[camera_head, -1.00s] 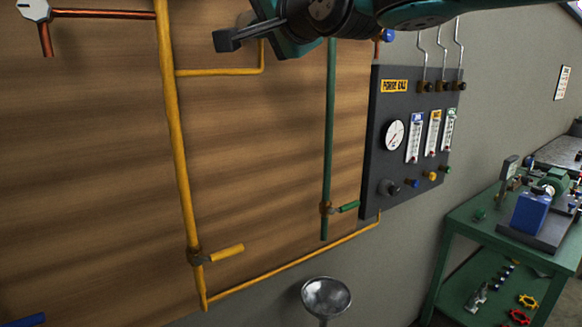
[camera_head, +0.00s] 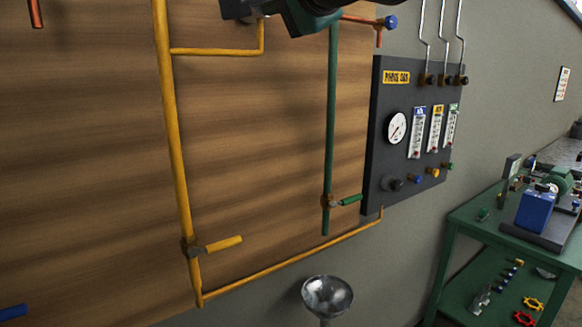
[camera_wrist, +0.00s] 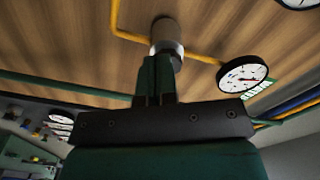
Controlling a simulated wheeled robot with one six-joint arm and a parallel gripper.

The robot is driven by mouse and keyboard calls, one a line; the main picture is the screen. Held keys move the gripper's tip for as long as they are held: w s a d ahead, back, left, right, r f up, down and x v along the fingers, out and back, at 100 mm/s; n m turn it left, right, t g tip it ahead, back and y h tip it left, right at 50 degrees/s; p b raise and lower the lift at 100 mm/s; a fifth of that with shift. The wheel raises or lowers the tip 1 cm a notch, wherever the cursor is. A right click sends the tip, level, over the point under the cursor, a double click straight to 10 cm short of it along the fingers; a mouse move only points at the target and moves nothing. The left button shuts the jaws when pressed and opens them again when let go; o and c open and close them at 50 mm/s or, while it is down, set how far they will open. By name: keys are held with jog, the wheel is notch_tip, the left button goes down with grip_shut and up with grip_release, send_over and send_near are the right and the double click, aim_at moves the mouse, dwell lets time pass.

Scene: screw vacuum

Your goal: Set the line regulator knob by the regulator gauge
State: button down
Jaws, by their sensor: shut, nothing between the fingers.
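In the wrist view my gripper (camera_wrist: 160,64) is shut and empty, its dark green fingers pointing at a silver-grey cylindrical knob (camera_wrist: 166,34) on the yellow pipe. The fingertips overlap the knob's lower edge in the picture; I cannot tell whether they touch it. A round white gauge (camera_wrist: 243,74) with a black rim and a red needle sits to the right of it. The needle lies about level, but the scale is too small to read. In the head view the knob and this gauge are not visible; my arm fills part of the top edge.
Yellow (camera_head: 176,130) and green (camera_head: 330,120) pipes with lever valves run down the wooden board. A funnel (camera_head: 327,294) and a green bench (camera_head: 480,222) stand lower right.

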jog(key=shift+v, duration=0.8)
jog(key=p+x, duration=0.1)
jog(key=x, duration=0.1)
jog(key=r+p+x, duration=0.1)
jog(key=p+x, duration=0.1)
jog(key=x, duration=0.1)
jog(key=shift+w, duration=0.1)
jog(key=shift+r, duration=0.15)
jog(key=shift+w+d+p, duration=0.1)
jog(key=shift+d+p, duration=0.1)
jog(key=shift+p, duration=0.1)
dwell(0.3)
